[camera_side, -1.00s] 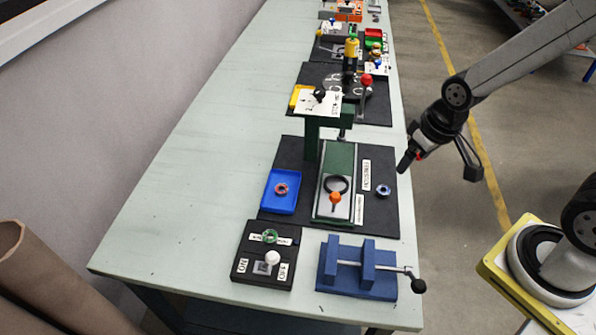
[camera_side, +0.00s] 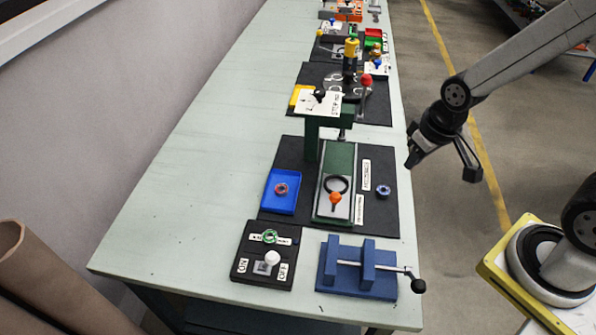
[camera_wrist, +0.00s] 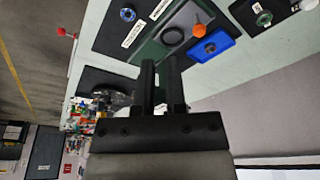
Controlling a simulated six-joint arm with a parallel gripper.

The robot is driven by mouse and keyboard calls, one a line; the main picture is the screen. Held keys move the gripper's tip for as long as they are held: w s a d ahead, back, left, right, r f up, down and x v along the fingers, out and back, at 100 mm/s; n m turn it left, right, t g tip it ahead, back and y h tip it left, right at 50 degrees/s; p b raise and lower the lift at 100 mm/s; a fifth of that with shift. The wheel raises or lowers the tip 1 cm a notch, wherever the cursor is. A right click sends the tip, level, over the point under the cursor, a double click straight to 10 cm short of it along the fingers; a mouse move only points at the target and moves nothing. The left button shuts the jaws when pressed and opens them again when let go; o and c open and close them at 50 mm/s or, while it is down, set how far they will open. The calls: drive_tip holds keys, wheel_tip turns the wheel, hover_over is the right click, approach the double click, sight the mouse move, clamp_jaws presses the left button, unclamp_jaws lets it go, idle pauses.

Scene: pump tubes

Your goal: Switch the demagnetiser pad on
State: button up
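The demagnetiser pad (camera_side: 240,278) is a black box at the near left of the bench, with ON and OFF labels. Its white lever knob (camera_side: 273,257) stands between the labels and leans toward the OFF side. A green ring (camera_side: 269,236) lies on its far part. In the wrist view the pad (camera_wrist: 243,15) shows in the top right corner with the green ring (camera_wrist: 264,19), partly cut off. My gripper (camera_side: 410,160) is over the bench's right edge, well away from the pad. In the wrist view my fingers (camera_wrist: 160,62) are apart with nothing between them.
A blue vise (camera_side: 340,270) stands right of the pad. Behind are a blue tray (camera_side: 281,200) with a red ring, a green press (camera_side: 338,155) with an orange knob, and a small blue ring (camera_side: 383,191). More stations fill the far bench. The left bench strip is clear.

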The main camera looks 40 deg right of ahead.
drive_tip(key=shift+s+a+f+m, duration=0.2)
drive_tip(key=shift+a+f+m, duration=0.1)
drive_tip(key=shift+a, duration=0.1)
clamp_jaws()
drive_tip(key=shift+w+a+f+m+t+y, duration=0.3)
drive_tip(key=shift+a+f+m+y, duration=0.75)
drive_tip(key=shift+a+f+m, duration=1.45)
drive_tip(key=shift+w+a+f+m+t+y, duration=0.25)
drive_tip(key=shift+a+f+m+y, duration=0.9)
drive_tip(key=shift+a+m, duration=2.55)
drive_tip(key=shift+w+a+f+m+t+y, duration=0.1)
drive_tip(key=shift+a+f+m+t+y, duration=0.35)
drive_tip(key=shift+a+f+m+y, duration=2.45)
drive_tip(key=d+r+m+h, duration=0.1)
drive_tip(key=h, duration=0.1)
drive_tip(key=d+r+m+h, duration=0.1)
drive_tip(key=shift+d+m+h, duration=0.1)
drive_tip(key=shift+m+h, duration=0.3)
